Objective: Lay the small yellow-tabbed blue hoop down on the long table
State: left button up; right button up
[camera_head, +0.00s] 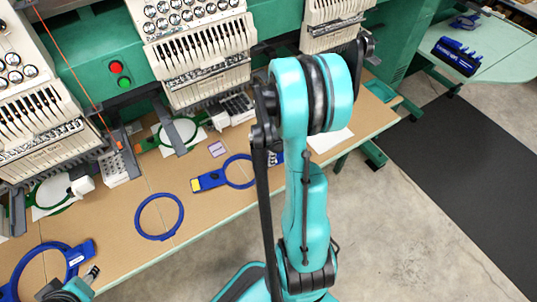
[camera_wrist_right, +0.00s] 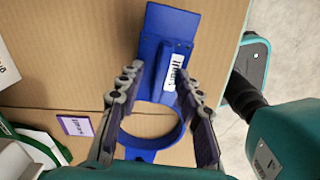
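The small blue hoop (camera_head: 240,171) with a yellow tab (camera_head: 196,185) appears to lie flat on the long table (camera_head: 215,205). In the right wrist view its ring (camera_wrist_right: 180,131) and labelled bracket (camera_wrist_right: 172,75) show, with the yellow tab out of sight. My right gripper (camera_wrist_right: 158,78) is open above the hoop, one finger each side of the bracket; the right finger looks close to it. In the head view my right gripper (camera_head: 264,140) is mostly hidden by my arm. My left gripper (camera_head: 93,272) shows partly at lower left, near another hoop; its opening is unclear.
A plain blue ring (camera_head: 159,216) lies on the table in the middle. A larger labelled blue hoop (camera_head: 40,262) is at lower left. A purple card (camera_head: 217,148) lies behind the small hoop. Embroidery machines (camera_head: 200,60) line the table's back.

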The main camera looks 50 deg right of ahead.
notch_tip(320, 180, up, 12)
dwell(0.6)
jog(key=shift+a, duration=0.1)
jog(key=a+r+m+t, duration=0.2)
jog(key=a+m, duration=0.4)
jog(key=a, duration=0.6)
jog(key=a+r+m+t+b, duration=0.1)
jog(key=a+m+t, duration=0.4)
jog(key=a, duration=0.7)
jog(key=shift+a+r+m, duration=0.35)
jog(key=shift+r+m, duration=0.4)
jog(key=shift+m, duration=0.15)
